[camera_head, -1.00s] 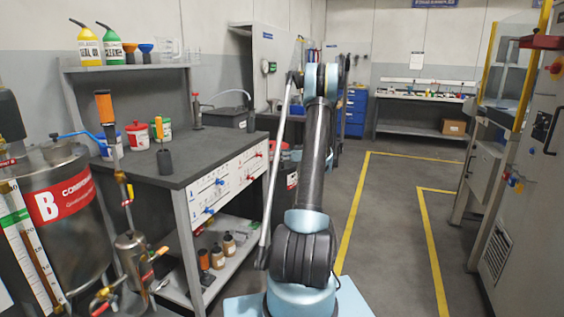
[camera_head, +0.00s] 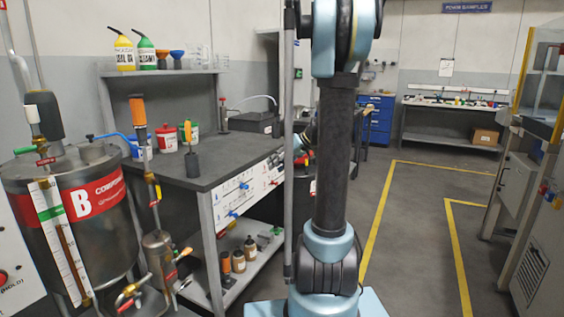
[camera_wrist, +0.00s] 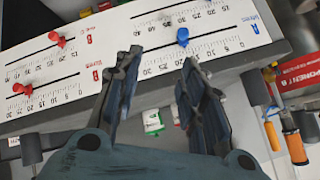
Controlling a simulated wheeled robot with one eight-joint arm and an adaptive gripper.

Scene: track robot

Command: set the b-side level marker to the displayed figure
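The B tank (camera_head: 115,235) stands at the left in the head view, with a white and green level scale (camera_head: 50,206) beside a brown tube on its front. Its figures are too small to read. The white slider panel (camera_head: 247,189) on the bench front also fills the upper wrist view (camera_wrist: 120,47). There, two red sliders (camera_wrist: 57,39) (camera_wrist: 22,88) sit at the left on scales with red labels, and a blue slider (camera_wrist: 183,37) sits on the scale marked A. My gripper (camera_wrist: 159,62) is open and empty in front of the panel; in the head view my arm mostly hides it.
The dark bench top (camera_head: 215,166) holds a red pot (camera_head: 167,139) and tools. An orange-handled tool (camera_wrist: 293,146) is at the wrist view's right.

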